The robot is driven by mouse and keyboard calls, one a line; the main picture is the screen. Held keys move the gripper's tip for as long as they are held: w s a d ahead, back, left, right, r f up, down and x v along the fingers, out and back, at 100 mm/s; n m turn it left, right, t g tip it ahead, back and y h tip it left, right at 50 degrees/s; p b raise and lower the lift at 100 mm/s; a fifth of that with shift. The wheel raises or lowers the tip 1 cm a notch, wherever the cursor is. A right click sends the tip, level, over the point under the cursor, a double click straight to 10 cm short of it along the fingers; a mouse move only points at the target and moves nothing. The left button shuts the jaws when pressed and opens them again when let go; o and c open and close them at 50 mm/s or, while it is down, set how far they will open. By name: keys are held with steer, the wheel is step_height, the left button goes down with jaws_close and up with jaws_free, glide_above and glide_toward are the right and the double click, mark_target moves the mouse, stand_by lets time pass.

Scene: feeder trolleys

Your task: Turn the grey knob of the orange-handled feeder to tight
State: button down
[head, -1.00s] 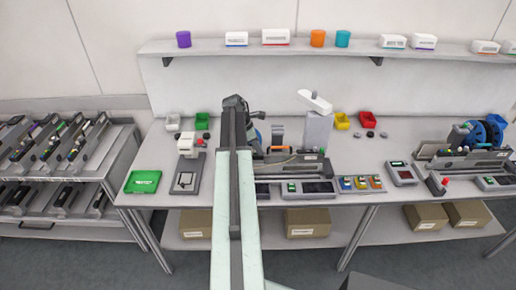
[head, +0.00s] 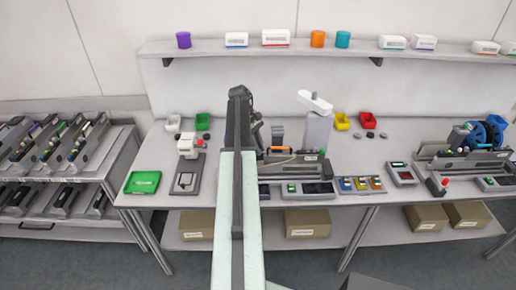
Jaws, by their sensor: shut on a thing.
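The feeder (head: 297,160) in the middle of the bench is a long, low grey unit. My arm reaches up from the bottom of the head view and covers the feeder's left end. My gripper (head: 258,133) is small and dark, just right of the arm's end, at the feeder's left part. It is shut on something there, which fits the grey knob. The knob itself is hidden or too small to make out, so its setting does not show.
A white-topped grey post (head: 318,125) stands close behind the feeder. A display box (head: 308,190) and a button panel (head: 361,184) sit in front. A second feeder with a blue reel (head: 488,133) is at the right. A feeder trolley (head: 118,150) stands at the left.

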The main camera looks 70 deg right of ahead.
steer(key=shift+m, duration=0.7)
steer(key=shift+y, duration=0.3)
steer(key=c, duration=1.3)
jaws_free()
steer(key=p+v, duration=0.7)
steer(key=shift+r, duration=0.4)
steer(key=shift+w, duration=0.1)
